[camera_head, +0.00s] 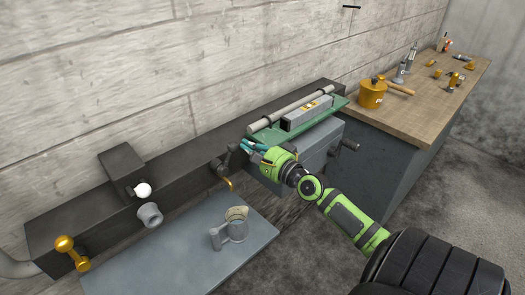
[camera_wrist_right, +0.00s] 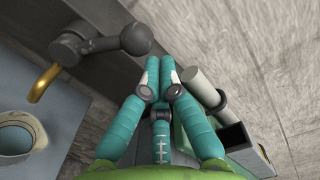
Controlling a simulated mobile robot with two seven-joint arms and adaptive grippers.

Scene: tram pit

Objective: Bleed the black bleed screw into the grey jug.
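The black bleed screw (camera_head: 220,166) sits on the front of the dark beam, with a brass spout (camera_head: 229,184) below it. In the right wrist view the bleed screw (camera_wrist_right: 92,43) has a round-ended black lever, and the spout (camera_wrist_right: 43,84) curves down. The grey jug (camera_head: 232,229) stands upright on a grey-blue plate, in front of the spout; its rim shows in the wrist view (camera_wrist_right: 18,137). My right gripper (camera_head: 252,147) has teal fingers and is just right of the screw, apart from it. My left gripper is not in view.
A wooden bench (camera_head: 431,107) with a yellow pot (camera_head: 372,95) stands at right.

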